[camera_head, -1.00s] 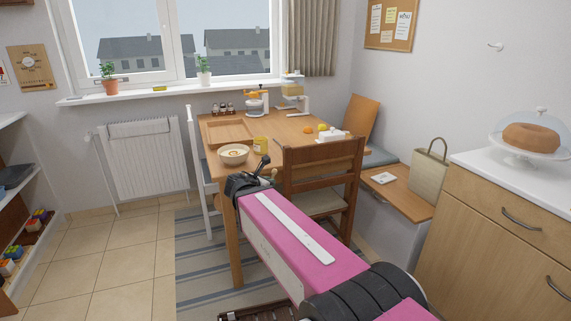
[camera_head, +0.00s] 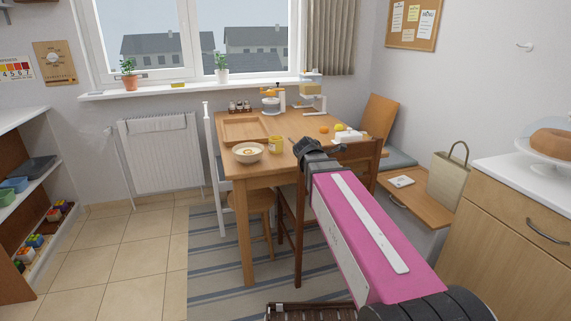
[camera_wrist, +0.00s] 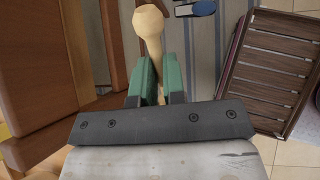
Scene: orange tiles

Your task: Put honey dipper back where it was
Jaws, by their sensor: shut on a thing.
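My gripper (camera_wrist: 149,80) is shut on a pale wooden honey dipper (camera_wrist: 149,22) in the wrist view. A rounded end of the dipper sticks out past the green fingers. In the head view my gripper (camera_head: 308,150) is at the near side of the wooden table (camera_head: 240,171), by the chair back; the dipper cannot be made out there. My gripper is to the right of both.
A wooden chair (camera_head: 357,152) stands at the table's near right side, close to my arm. A stool (camera_head: 251,199) is partly under the table. Tiled floor (camera_head: 130,250) is clear at left.

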